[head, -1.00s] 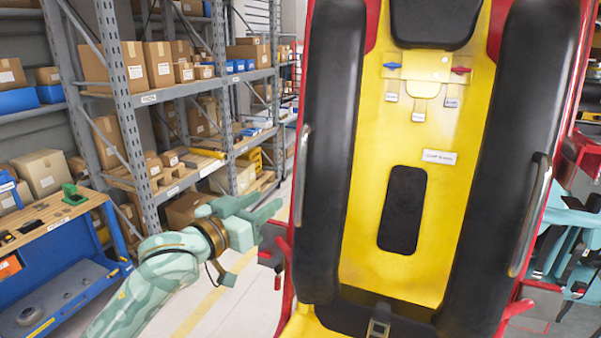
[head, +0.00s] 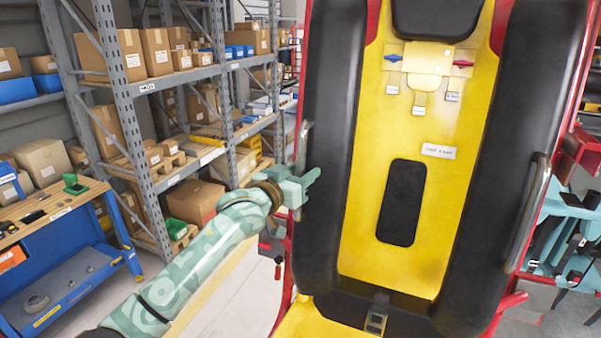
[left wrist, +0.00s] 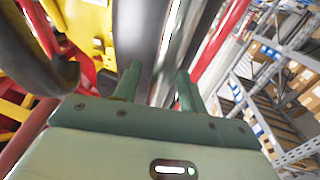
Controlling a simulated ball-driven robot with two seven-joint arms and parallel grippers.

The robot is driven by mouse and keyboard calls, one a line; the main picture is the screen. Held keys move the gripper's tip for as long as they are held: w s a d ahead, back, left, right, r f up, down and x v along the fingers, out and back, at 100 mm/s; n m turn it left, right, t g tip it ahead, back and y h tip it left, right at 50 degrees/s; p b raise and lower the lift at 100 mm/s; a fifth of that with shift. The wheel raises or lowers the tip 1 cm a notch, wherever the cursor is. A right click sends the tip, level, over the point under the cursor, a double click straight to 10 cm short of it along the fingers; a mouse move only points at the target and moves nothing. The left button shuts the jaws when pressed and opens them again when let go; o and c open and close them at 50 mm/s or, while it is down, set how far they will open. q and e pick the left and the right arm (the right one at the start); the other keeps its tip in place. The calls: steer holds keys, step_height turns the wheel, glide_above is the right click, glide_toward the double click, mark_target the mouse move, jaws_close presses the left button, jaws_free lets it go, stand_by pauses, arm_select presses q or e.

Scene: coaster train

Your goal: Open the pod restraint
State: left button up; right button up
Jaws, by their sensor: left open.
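The pod restraint shows in the head view as two long black padded bars, a left bar (head: 330,130) and a right bar (head: 510,150), standing in front of a yellow seat back (head: 385,130). A grey metal handle (head: 301,150) is on the left bar's outer side, and another handle (head: 534,215) is on the right bar. My left gripper (head: 308,184) is open at the lower end of the left handle. In the left wrist view my left gripper (left wrist: 157,82) has its fingers apart, with the silver handle (left wrist: 172,40) running between them; contact cannot be told. My right gripper is not in view.
A buckle (head: 376,318) lies on the seat's low front. Shelving (head: 135,120) with boxes and a blue workbench (head: 75,262) stand at left. A light blue tool stand (head: 570,207) is at right. Open floor lies left of the pod.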

arm_select(q)
jaws_close()
steer(key=shift+s+r, duration=0.1)
steer(key=shift+r, duration=0.4)
steer(key=s+a+r+g+y, duration=0.1)
steer(key=s+r+g, duration=0.2)
steer(key=r, duration=0.9)
steer(key=s+a+r+n+g+y, duration=0.1)
steer(key=s+r, duration=0.5)
steer(key=r, duration=0.6)
steer(key=shift+s+a+g+y, duration=0.2)
steer(key=shift+a+g+y, duration=0.35)
steer(key=shift+g, duration=0.65)
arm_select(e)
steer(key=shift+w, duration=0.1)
arm_select(q)
jaws_free()
